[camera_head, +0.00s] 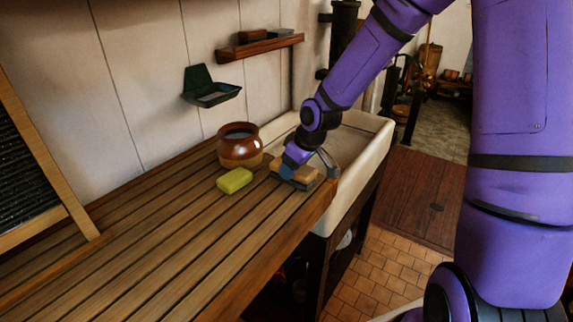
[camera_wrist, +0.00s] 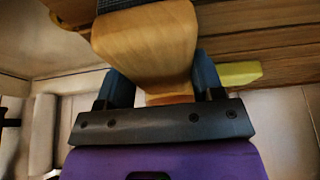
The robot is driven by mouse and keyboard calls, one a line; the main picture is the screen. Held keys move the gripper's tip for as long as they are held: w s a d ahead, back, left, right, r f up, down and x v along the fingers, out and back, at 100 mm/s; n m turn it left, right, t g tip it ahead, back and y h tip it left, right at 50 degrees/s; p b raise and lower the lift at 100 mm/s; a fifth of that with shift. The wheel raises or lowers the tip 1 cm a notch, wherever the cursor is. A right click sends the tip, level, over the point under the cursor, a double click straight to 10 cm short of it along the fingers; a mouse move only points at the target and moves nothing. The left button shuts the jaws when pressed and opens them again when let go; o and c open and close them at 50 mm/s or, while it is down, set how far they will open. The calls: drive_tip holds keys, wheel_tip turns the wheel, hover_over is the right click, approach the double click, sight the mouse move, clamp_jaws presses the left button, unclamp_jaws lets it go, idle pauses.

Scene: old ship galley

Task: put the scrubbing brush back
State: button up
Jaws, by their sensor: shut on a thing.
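The scrubbing brush (camera_head: 305,177) is a light wooden block, low at the sink end of the slatted wooden counter. My gripper (camera_head: 297,180) points down and is shut on it. In the wrist view the pale wooden body of the brush (camera_wrist: 145,40) sits between my two blue fingers (camera_wrist: 162,85). My gripper hides part of the brush in the head view, and I cannot tell whether it touches the slats.
A yellow-green block (camera_head: 234,181), sponge or soap, lies left of my gripper. A brown glazed pot (camera_head: 240,150) stands behind it. A dark green holder (camera_head: 210,93) and a wooden shelf (camera_head: 258,48) with small items are on the wall. A pale sink (camera_head: 357,150) lies right. The slatted counter (camera_head: 150,235) is clear at front left.

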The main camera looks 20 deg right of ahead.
drive_tip(key=o, duration=1.1)
drive_tip(key=shift+f, duration=0.1)
drive_tip(key=shift+c, duration=0.2)
drive_tip(key=v, duration=1.2)
drive_tip(key=shift+a, duration=0.1)
drive_tip(key=s+d+r+m+h, duration=0.1)
drive_tip(key=s+r, duration=0.3)
drive_tip(key=s, duration=0.4)
drive_tip(key=s+d+r+m+t+h, duration=0.1)
drive_tip(key=s+r+m, duration=0.2)
drive_tip(key=s, duration=0.6)
drive_tip(key=s+d+r+m, duration=0.2)
drive_tip(key=s+r+m, duration=0.1)
drive_tip(key=s+r, duration=0.3)
drive_tip(key=shift+s+r+t+h, duration=0.3)
drive_tip(key=shift+s+r+h, duration=0.1)
drive_tip(key=shift+s, duration=0.85)
